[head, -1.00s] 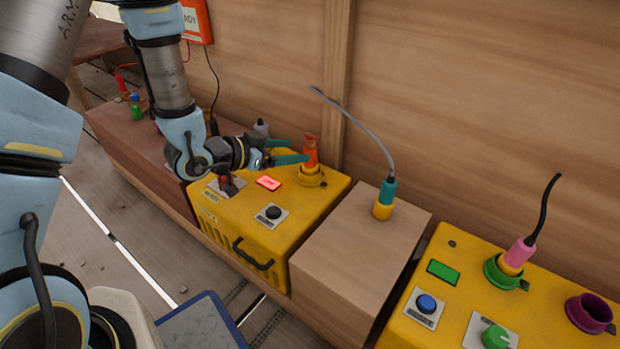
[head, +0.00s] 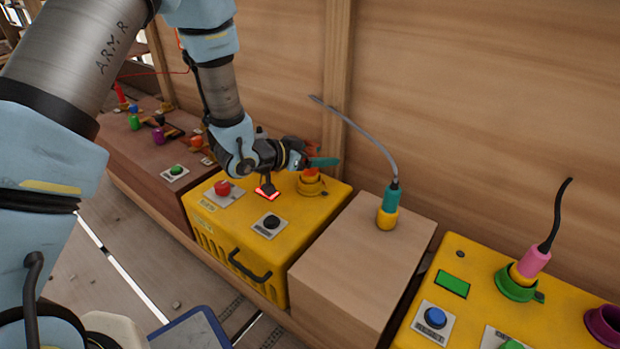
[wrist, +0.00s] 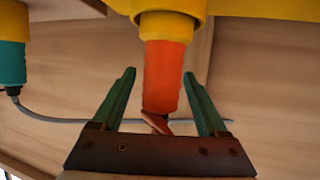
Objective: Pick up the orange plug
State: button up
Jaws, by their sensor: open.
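The orange plug (wrist: 165,75) stands in a yellow socket (wrist: 160,12) on top of the yellow box (head: 262,262). In the head view the plug (head: 312,150) is mostly hidden behind my gripper (head: 322,162). In the wrist view my gripper (wrist: 168,95) is open, with its green fingers on either side of the orange plug. Gaps show between the plug and both fingers. Whether the fingers touch it elsewhere cannot be told.
A teal and yellow plug (head: 390,200) with a grey cable stands on the wooden block to the right. A pink plug (head: 535,262) sits in a green socket on another yellow box. A red button (head: 222,187) and a black knob (head: 272,221) lie near my arm.

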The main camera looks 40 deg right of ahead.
grip_shut()
dwell(0.5)
